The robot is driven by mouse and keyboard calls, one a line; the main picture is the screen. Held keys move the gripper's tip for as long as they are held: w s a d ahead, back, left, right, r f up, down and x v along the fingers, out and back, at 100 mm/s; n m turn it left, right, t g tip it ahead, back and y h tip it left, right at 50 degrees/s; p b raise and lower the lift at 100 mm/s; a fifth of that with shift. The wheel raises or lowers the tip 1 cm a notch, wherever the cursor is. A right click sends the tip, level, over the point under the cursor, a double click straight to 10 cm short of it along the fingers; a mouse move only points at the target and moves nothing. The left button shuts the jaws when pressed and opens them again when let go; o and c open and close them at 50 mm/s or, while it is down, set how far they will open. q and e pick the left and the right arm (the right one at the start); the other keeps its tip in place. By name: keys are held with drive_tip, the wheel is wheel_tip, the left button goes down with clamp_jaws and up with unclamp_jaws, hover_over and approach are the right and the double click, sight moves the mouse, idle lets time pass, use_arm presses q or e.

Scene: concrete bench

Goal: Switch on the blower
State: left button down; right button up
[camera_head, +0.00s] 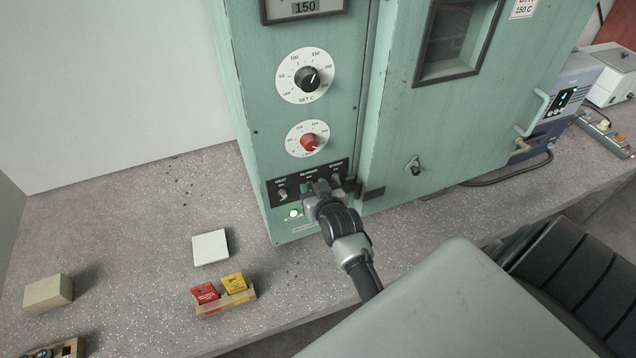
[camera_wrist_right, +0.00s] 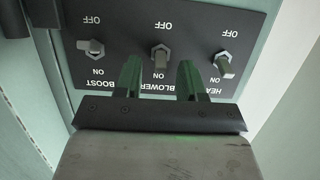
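The blower switch (camera_wrist_right: 160,57) is the middle of three small metal toggles on a black panel (camera_head: 270,197) low on the green oven's front. In the right wrist view the picture is upside down, with OFF above the switch and ON below it. I cannot tell for sure which way its lever leans. My right gripper (camera_wrist_right: 159,80) is open, its two fingers apart and pointing at the panel around the blower switch, with nothing visible between them. In the head view the right gripper (camera_head: 320,188) covers the blower switch. My left gripper is not in view.
The heat switch (camera_wrist_right: 224,64) and boost switch (camera_wrist_right: 91,46) flank the blower switch closely. A green lamp (camera_head: 294,213) glows below the panel. A red knob (camera_head: 309,142) sits above. A white block (camera_head: 210,247) and a tray of red and yellow packets (camera_head: 228,305) lie on the bench.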

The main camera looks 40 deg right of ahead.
drive_tip(key=b+v, duration=0.2)
drive_tip(key=v, duration=0.8)
drive_tip(key=shift+s, duration=0.25)
drive_tip(key=shift+a+r, duration=0.1)
